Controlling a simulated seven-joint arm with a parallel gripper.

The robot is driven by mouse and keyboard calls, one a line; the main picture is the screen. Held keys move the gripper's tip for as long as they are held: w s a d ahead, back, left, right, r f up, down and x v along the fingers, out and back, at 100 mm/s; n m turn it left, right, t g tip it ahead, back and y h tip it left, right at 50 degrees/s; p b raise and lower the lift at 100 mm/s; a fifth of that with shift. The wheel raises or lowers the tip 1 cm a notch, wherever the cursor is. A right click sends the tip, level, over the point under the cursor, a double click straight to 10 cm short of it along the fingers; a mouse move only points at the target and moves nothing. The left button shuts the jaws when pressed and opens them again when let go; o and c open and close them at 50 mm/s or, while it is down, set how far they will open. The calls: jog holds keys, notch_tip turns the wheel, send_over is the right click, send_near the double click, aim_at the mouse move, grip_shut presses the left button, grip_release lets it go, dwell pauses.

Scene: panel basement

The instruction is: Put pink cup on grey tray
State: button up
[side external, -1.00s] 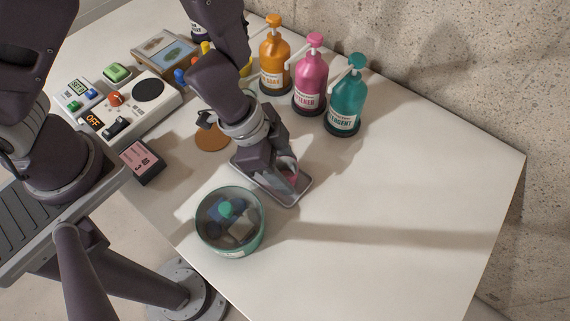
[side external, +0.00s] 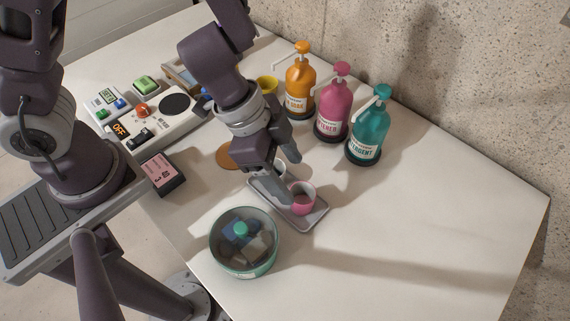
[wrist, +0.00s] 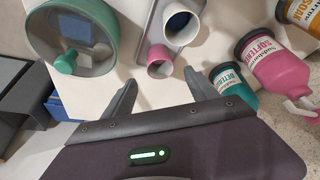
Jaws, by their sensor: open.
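The pink cup (side external: 303,205) stands upright on the grey tray (side external: 313,227), toward its right end in the side view. It also shows in the wrist view (wrist: 158,70), ahead of my fingers. A white cup with a dark blue inside (wrist: 180,23) is on the tray too; in the side view it is mostly hidden behind my gripper. My gripper (side external: 284,190) is over the tray, close beside the pink cup. In the wrist view my gripper (wrist: 160,92) has its fingers spread with nothing between the tips. Whether a finger touches the cup I cannot tell.
A round green-rimmed glass bowl (side external: 216,254) with blocks and a green knob stands near the tray. Orange (side external: 300,85), pink (side external: 333,110) and teal (side external: 367,135) pump bottles line the back. A control panel (side external: 178,122) and pink-labelled box (side external: 162,174) are left. The right tabletop is clear.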

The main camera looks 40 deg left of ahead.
jog(key=w+a+r+n+t+y, duration=0.2)
jog(key=a+r+n+y, duration=0.1)
jog(key=a+r, duration=0.45)
jog(key=w+a+r+n+t+y, duration=0.2)
jog(key=a+r+n+t, duration=0.15)
jog(key=a+r, duration=0.4)
jog(key=s+a+r+n+g, duration=0.1)
jog(key=s+r+n, duration=0.1)
jog(key=s, duration=0.5)
jog(key=s+a+r+n+g+h, duration=0.1)
jog(key=s+r+n, duration=0.1)
jog(key=s, duration=0.5)
jog(key=shift+s+a+r+n, duration=0.15)
jog(key=shift+r+n, duration=0.05)
jog(key=shift+n, duration=0.15)
jog(key=shift+g, duration=0.25)
